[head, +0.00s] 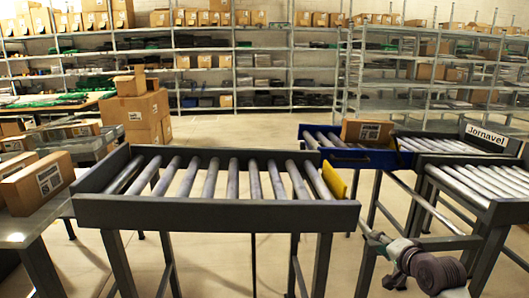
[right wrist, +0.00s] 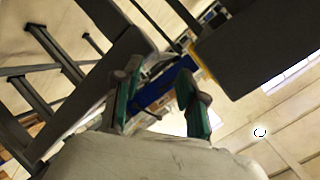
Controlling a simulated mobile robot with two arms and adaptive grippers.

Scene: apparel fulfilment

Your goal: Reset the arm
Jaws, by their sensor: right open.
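My right gripper (head: 372,234) is at the lower right of the head view, in front of the blue-framed roller conveyor and beside the right end of the near grey conveyor. In the right wrist view the same gripper (right wrist: 158,85) shows two fingers with green inner pads. The fingers stand apart with nothing between them. My right wrist shows as a dark, rounded part at the bottom right of the head view. My left arm and gripper are not in view.
A grey roller conveyor (head: 215,212) with a yellow end stop (head: 334,180) stands close in front. A blue-framed conveyor (head: 340,158) carries a cardboard box (head: 367,131). Another roller conveyor (head: 480,182) stands at right. Boxes (head: 36,182) sit on a left table. Shelves line the back.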

